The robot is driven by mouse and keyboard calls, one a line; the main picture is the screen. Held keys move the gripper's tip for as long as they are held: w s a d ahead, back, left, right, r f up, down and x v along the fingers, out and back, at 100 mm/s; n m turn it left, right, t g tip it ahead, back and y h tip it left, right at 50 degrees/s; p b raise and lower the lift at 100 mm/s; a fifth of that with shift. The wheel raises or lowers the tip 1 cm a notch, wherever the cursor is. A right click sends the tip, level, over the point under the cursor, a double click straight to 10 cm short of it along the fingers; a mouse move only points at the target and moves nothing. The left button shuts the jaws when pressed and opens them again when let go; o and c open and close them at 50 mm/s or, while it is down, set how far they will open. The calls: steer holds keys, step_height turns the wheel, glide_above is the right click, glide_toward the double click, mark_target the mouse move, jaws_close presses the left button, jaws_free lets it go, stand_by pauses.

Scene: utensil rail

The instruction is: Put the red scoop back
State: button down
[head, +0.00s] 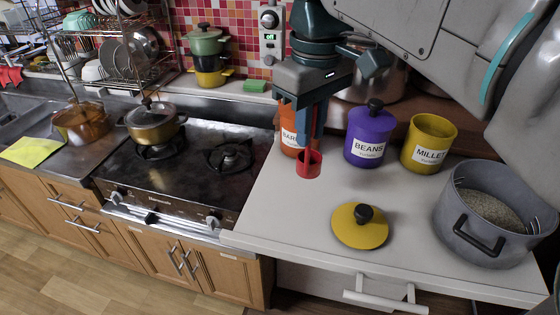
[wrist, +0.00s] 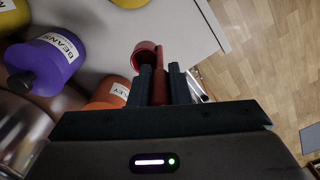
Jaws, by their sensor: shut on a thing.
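The red scoop (head: 309,164) hangs from my gripper (head: 312,132) above the white counter, in front of the orange canister (head: 291,128). In the wrist view the scoop (wrist: 146,56) has a round cup and a handle, and my gripper (wrist: 161,86) is shut on the handle between its two fingers. The orange canister, partly hidden by my gripper in the head view, has a label that reads like "BARLEY"; it also shows in the wrist view (wrist: 108,95). The yellow canister labelled MILLET (head: 429,143) stands open at the right.
A purple BEANS canister (head: 369,134) stands closed between the orange and yellow ones. A yellow lid (head: 360,226) lies on the counter (head: 285,215) near its front. A grey pot (head: 487,222) of grain stands at the right. The stove (head: 190,165) is left of the counter.

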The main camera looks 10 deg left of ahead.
steer(key=s+a+f, duration=0.1)
steer(key=a+f, duration=0.3)
steer(key=f, duration=0.2)
steer(key=shift+a+f, duration=0.25)
steer(key=shift+f, duration=0.25)
steer(key=c, duration=1.4)
jaws_free()
steer(key=shift+o, duration=0.2)
step_height(320, 180, up, 12)
steer(key=p, duration=0.1)
steer(key=shift+s, duration=0.1)
